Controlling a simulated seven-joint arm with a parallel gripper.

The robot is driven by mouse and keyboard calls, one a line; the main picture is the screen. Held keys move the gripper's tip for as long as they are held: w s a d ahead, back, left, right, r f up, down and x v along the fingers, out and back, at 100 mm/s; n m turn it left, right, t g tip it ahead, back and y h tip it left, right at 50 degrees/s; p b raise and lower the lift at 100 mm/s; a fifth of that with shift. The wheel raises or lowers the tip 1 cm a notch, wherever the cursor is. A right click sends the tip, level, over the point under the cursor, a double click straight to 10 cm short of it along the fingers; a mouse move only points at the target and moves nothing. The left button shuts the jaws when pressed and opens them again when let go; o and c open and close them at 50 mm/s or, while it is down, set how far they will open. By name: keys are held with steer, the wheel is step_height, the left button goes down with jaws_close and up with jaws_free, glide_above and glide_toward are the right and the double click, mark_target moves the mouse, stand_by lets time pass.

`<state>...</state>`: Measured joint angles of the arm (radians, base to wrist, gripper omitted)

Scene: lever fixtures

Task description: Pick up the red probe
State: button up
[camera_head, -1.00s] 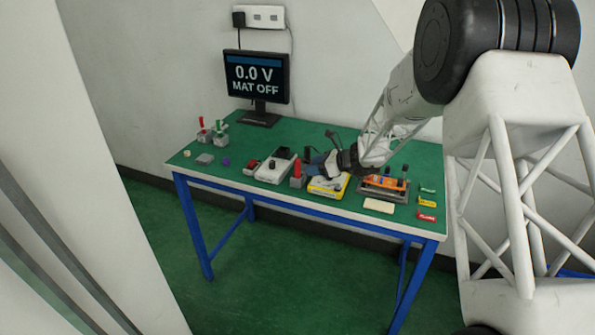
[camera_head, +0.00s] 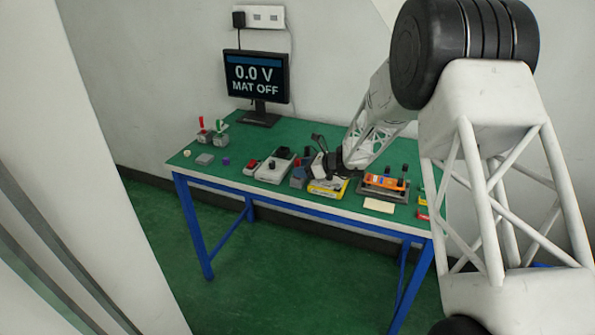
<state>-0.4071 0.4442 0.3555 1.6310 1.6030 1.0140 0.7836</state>
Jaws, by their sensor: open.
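My gripper (camera_head: 317,166) is over the middle of the green-topped table, at the grey block (camera_head: 298,178) left of the yellow-edged device (camera_head: 327,188). The jaws are open.
A white box with a black knob (camera_head: 275,166) and a small red-topped box (camera_head: 250,167) stand left of my gripper. An orange device (camera_head: 384,184) and a cream block (camera_head: 379,205) are to the right. The monitor (camera_head: 257,78) at the back reads 0.0 V, MAT OFF.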

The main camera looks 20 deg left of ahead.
steer(key=shift+x, duration=1.2)
steer(key=shift+c, duration=0.2)
jaws_close()
